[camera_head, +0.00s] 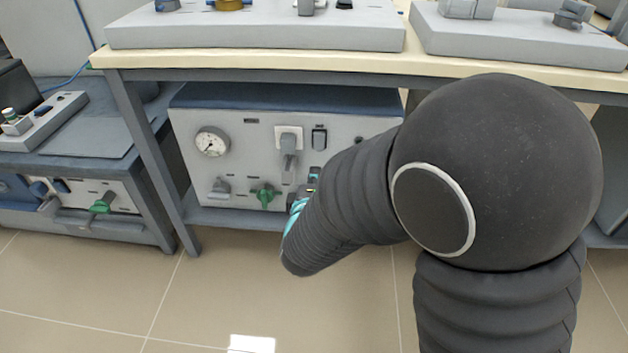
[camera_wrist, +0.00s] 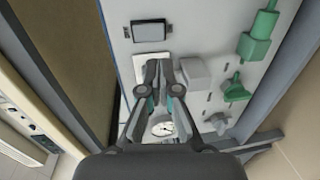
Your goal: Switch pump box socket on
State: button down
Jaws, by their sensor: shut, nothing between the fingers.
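The pump box (camera_head: 240,124) is a light grey panel with a dark blue top under the workbench. Its white socket plate (camera_head: 281,132) has a grey plug (camera_head: 289,150) in it. A dark rocker switch (camera_head: 319,139) sits right of the socket. In the wrist view the panel appears turned, with the switch (camera_wrist: 149,31) above the white plate (camera_wrist: 150,60) and the grey plug (camera_wrist: 196,73) to the right. My gripper (camera_wrist: 160,66) is shut and empty, its tips over the white plate, below the switch. I cannot tell if it touches. My arm hides most of it in the head view.
The panel also holds a round gauge (camera_head: 211,142), a grey valve (camera_head: 219,188) and a green valve (camera_head: 264,195). A bench leg (camera_head: 146,150) stands to the left. A green fitting (camera_wrist: 257,38) projects at right in the wrist view. The floor in front is clear.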

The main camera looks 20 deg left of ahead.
aim_at(318, 149)
jog(key=b+x, duration=0.1)
jog(key=x, duration=0.9)
jog(key=shift+s+f, duration=0.1)
